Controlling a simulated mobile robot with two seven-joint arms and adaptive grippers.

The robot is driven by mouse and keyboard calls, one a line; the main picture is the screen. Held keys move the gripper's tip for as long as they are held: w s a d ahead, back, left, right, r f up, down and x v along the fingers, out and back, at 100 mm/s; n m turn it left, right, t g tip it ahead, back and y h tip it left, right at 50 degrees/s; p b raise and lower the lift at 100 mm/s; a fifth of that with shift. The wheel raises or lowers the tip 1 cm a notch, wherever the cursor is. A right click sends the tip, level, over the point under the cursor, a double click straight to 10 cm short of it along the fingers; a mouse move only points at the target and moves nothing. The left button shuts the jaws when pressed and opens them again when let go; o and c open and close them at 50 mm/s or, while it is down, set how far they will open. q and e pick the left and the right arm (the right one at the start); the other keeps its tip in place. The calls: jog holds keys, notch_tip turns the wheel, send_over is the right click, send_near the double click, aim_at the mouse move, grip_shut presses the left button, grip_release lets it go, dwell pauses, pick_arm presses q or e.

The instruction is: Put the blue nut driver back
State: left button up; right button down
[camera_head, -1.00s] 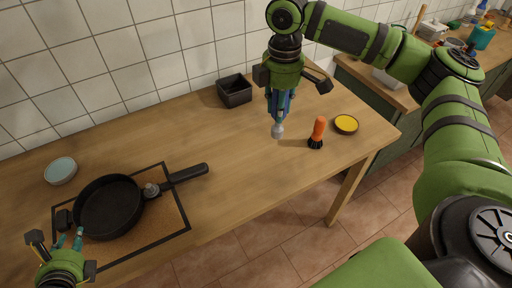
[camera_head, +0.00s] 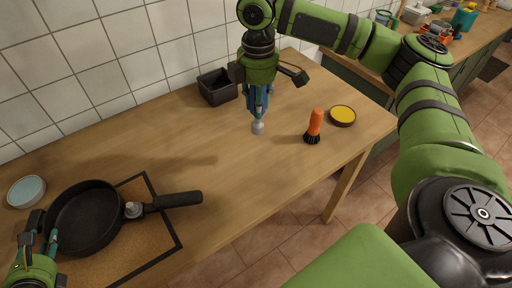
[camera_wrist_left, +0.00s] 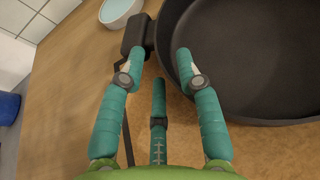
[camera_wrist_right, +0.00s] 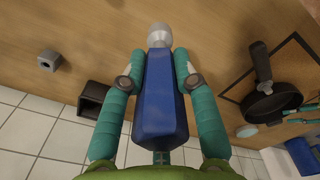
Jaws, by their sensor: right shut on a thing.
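The blue nut driver (camera_wrist_right: 155,100) is in my right gripper (camera_head: 258,106), its blue handle between the fingers. Its round grey metal end (camera_head: 257,127) points down, over the table. It looks held above the wood; the exact gap is hard to judge. The right wrist view shows a small grey block with a square hole (camera_wrist_right: 48,61) on the table; in the head view I cannot make it out. My left gripper (camera_wrist_left: 160,55) is open and empty, low at the left side of the black frying pan (camera_head: 88,217), near its short side handle (camera_wrist_left: 138,36).
A black open box (camera_head: 217,88) stands by the wall, left of my right gripper. An orange flashlight-like thing (camera_head: 314,122) and a yellow-topped round dish (camera_head: 342,115) stand to the right. A pale bowl (camera_head: 27,191) is left of the pan. The table's middle (camera_head: 190,165) is clear.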

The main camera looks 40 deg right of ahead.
aim_at(258, 122)
pick_arm(q)
jog(key=shift+s+f, duration=0.1)
jog(key=shift+f, duration=0.6)
pick_arm(e)
jog(key=shift+f, duration=0.5)
pick_arm(q)
jog(key=shift+s+f, duration=0.1)
jog(key=shift+f, duration=0.05)
pick_arm(e)
jog(key=shift+d, duration=0.1)
pick_arm(q)
jog(key=shift+f, duration=0.1)
pick_arm(e)
notch_tip(258, 122, down, 5)
jog(key=shift+f, duration=0.1)
pick_arm(q)
jog(key=shift+r+p, duration=0.75)
jog(key=shift+r, duration=0.15)
jog(key=shift+w, duration=0.2)
pick_arm(e)
notch_tip(258, 122, down, 5)
jog(key=shift+w+r, duration=0.15)
jog(key=shift+r, duration=0.05)
pick_arm(q)
jog(key=shift+r, duration=0.15)
jog(key=shift+r, duration=0.1)
